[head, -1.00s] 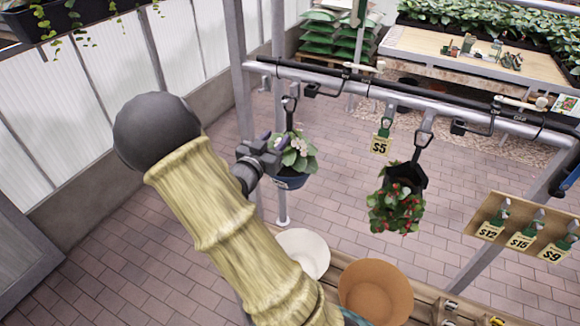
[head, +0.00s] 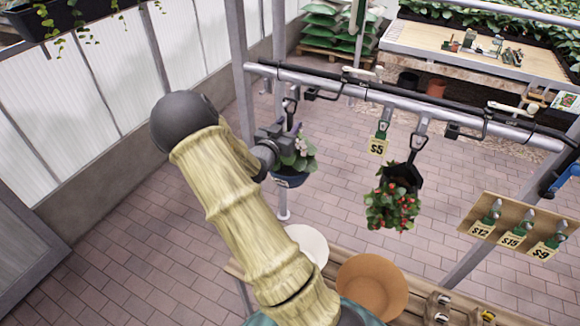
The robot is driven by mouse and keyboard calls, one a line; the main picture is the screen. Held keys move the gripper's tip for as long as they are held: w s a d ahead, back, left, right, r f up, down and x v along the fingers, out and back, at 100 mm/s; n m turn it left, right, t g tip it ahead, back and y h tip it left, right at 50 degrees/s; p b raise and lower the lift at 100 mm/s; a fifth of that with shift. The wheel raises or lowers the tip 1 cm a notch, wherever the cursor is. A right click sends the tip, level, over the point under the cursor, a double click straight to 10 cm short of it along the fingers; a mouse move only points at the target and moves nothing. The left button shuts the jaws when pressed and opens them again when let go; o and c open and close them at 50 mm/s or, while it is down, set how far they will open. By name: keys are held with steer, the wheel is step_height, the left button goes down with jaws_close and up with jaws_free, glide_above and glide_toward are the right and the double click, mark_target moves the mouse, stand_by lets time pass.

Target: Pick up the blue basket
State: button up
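The blue basket (head: 288,180) is a small dark-blue pot with green leaves and pale flowers. It hangs upright from the metal rail by a black hanger, left of the middle in the head view. My gripper (head: 275,143) is a dark grey shape at the end of my arm, right at the basket's upper left side. It overlaps the leaves and hanger in the picture. I cannot tell whether it touches them. Its fingertips are too small and dark to show whether they are open or shut.
A black basket with red-berried leaves (head: 391,207) hangs to the right on the same rail (head: 345,92). Below stand a white bowl (head: 308,243) and a terracotta pot (head: 371,287) on a wooden shelf. A metal post (head: 241,60) rises close left of the basket.

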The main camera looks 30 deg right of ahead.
steer(key=p+x, duration=0.2)
steer(key=x, duration=0.1)
steer(key=shift+w+d+r, duration=0.1)
steer(key=shift+w+r, duration=0.05)
steer(key=shift+w, duration=0.05)
steer(key=shift+w+d, duration=0.2)
steer(key=shift+d, duration=0.1)
jaws_close()
stand_by(1.2)
